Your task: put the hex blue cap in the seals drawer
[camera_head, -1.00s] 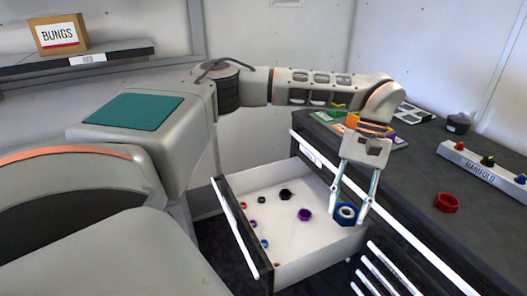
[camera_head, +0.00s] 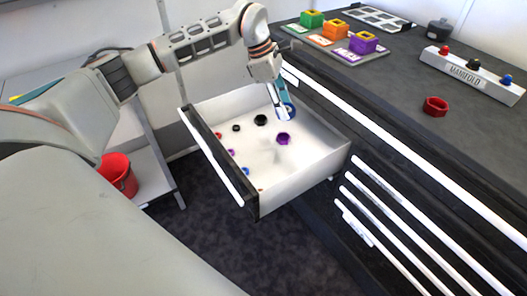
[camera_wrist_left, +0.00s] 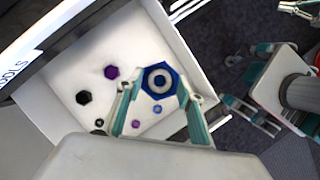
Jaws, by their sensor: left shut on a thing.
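The hex blue cap (camera_head: 291,110) is between the fingers of my left gripper (camera_head: 284,113), over the inner right part of the open drawer (camera_head: 315,163). In the left wrist view my left gripper (camera_wrist_left: 160,88) is shut on the blue cap (camera_wrist_left: 161,72), which shows a pale round centre. The drawer floor (camera_wrist_left: 75,65) lies below it. The drawer's label is cut off and I cannot read it whole. My right gripper (camera_wrist_left: 235,82) shows at the right of the left wrist view, empty, its fingers apart.
A purple nut (camera_head: 283,139), a black nut (camera_head: 260,120) and several small rings lie in the drawer. On the dark worktop are a red hex cap (camera_head: 435,106), the manifold (camera_head: 470,73) and coloured blocks (camera_head: 335,33). A red bucket (camera_head: 117,174) stands at left.

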